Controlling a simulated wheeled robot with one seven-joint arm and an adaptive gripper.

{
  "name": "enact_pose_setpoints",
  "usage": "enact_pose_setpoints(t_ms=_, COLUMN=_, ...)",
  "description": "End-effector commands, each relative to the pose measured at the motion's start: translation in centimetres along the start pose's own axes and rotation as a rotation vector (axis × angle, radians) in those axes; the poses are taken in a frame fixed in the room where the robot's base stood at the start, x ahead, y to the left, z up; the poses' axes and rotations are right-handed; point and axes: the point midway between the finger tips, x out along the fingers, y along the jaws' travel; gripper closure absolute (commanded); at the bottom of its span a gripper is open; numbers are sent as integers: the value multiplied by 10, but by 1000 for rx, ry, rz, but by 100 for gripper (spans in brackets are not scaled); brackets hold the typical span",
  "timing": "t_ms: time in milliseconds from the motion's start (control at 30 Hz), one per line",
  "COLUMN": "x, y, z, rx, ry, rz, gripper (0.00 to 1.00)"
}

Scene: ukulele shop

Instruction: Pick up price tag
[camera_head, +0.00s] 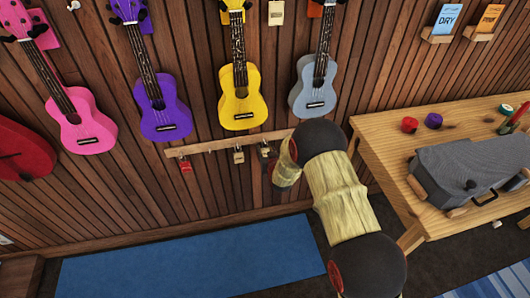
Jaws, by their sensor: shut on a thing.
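Small tags hang from a narrow wooden rail (215,147) on the wall, below the ukuleles. One is a red tag (185,164) at the left, one a pale tag (238,155) in the middle. A third pale price tag (265,149) is at the rail's right end, right by the end of my arm. My gripper (271,162) is there, mostly hidden behind my wrist, with only a dark edge showing. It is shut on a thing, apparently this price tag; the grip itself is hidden.
Pink, purple, yellow and grey-blue ukuleles (238,95) hang close above the rail. A wooden table (385,130) at the right carries a grey case (455,165) and red and purple rolls. A blue mat (190,262) lies clear on the floor.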

Motion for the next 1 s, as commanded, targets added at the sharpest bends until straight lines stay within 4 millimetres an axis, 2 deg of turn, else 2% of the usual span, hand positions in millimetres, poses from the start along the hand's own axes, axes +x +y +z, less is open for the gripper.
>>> enact_pose_setpoints(t_ms=167, x=-2, y=0, z=-7, rx=0, ry=1, rz=0, gripper=78)
enact_pose_setpoints(t_ms=433, x=-17, y=0, z=-38, rx=0, ry=1, rz=0, gripper=78)
enact_pose_setpoints(t_ms=500, x=-31, y=0, z=-27, rx=0, ry=-4, rz=0, gripper=83)
enact_pose_setpoints(t_ms=667, x=-64, y=0, z=-14, rx=0, ry=-3, rz=0, gripper=83)
enact_pose_setpoints(t_ms=1000, x=-141, y=0, z=19, rx=0, ry=-3, rz=0, gripper=83)
